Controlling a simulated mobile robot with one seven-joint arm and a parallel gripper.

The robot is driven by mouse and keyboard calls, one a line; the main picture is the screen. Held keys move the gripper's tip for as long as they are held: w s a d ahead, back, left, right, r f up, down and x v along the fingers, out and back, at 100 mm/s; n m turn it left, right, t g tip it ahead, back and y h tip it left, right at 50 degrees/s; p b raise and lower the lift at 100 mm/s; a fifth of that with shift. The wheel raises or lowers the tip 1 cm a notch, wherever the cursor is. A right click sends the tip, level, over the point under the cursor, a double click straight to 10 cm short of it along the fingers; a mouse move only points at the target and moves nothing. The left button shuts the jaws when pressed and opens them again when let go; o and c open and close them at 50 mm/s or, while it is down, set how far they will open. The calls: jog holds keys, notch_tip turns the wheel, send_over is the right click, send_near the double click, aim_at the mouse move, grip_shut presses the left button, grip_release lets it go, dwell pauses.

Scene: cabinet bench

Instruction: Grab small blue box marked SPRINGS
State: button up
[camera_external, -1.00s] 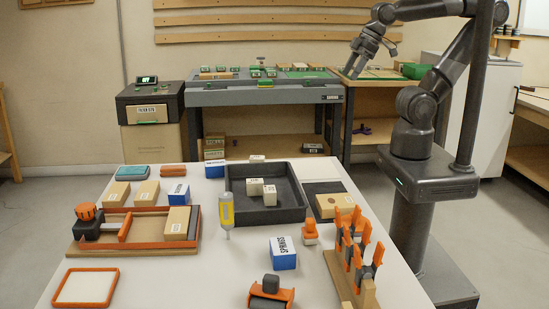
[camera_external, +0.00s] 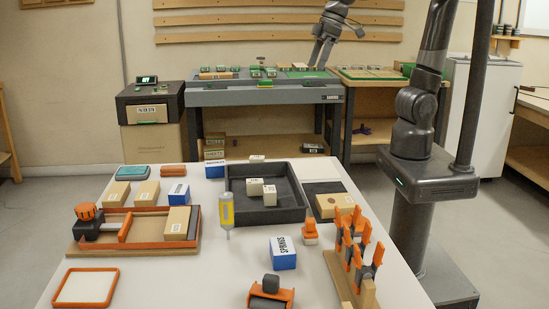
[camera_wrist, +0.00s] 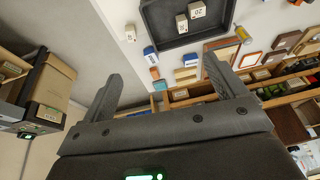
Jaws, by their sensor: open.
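The small blue and white box marked SPRINGS (camera_external: 282,254) stands on the white table, right of the yellow-handled tool and in front of the dark tray. My gripper (camera_external: 318,66) is up and far behind the table, in front of the back wall, well away from the box. In the wrist view my gripper (camera_wrist: 165,78) has its two fingers wide apart with nothing between them. Blue boxes show beyond the fingers there, but I cannot read which is which.
Other blue-and-white boxes (camera_external: 179,193) stand on the table (camera_external: 195,270). The dark tray (camera_external: 235,208) holds small light boxes. Orange clamps (camera_external: 362,250) stand to the right of the SPRINGS box, and an orange and black tool (camera_external: 270,295) lies in front of it.

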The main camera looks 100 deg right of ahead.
jog(key=w+a+f+g, duration=0.1)
jog(key=w+a+f, duration=0.1)
jog(key=w+a, duration=0.75)
jog(key=g, duration=0.3)
send_over(283, 245)
jog(key=shift+h, duration=0.4)
jog(key=f, duration=2.2)
jog(key=shift+w+a+f, duration=0.1)
jog(key=shift+w+f, duration=0.1)
jog(key=shift+f, duration=0.05)
jog(key=f, duration=1)
jog(key=shift+s+d+f, duration=0.15)
jog(key=shift+d, duration=0.05)
jog(key=shift+c, duration=0.2)
jog(key=c, duration=1.1)
